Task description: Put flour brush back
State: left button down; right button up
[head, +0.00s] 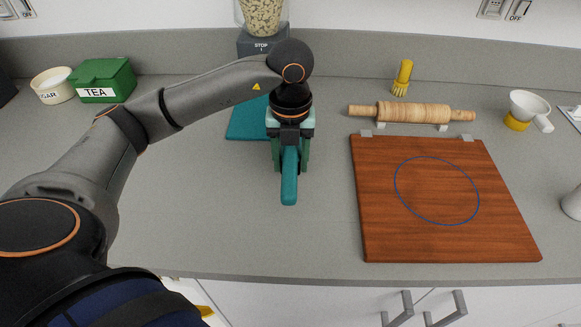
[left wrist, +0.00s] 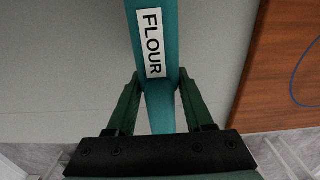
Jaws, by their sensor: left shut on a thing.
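The flour brush (head: 289,185) has a teal handle, which points toward the counter's front edge in the head view. In the left wrist view the brush (left wrist: 152,45) carries a white label reading FLOUR. My left gripper (head: 290,163) is shut on its handle, with a green finger on each side. The brush's far end is hidden by my gripper in the head view and out of frame in the wrist view. A flat teal piece (head: 245,120) lies just left of and behind the gripper. I cannot tell how high the brush is above the counter. My right gripper is not in view.
A reddish wooden board (head: 430,240) with a blue oval lies to the right. Behind it are a rolling pin (head: 410,113), a yellow brush (head: 402,78) and a white funnel (head: 527,106). A green TEA box (head: 103,80) and sugar bowl (head: 53,86) stand back left. Counter left of the brush is clear.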

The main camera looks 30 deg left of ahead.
aim_at(291, 148)
pick_arm(q)
jog(key=shift+f+p, duration=0.3)
jog(key=shift+f, duration=1.05)
jog(key=shift+f, duration=0.1)
jog(key=shift+f, duration=0.15)
jog(key=shift+c, duration=1.4)
grip_release()
notch_tip(291, 148, up, 13)
jog(key=shift+d+f, duration=0.1)
jog(key=shift+f, duration=0.05)
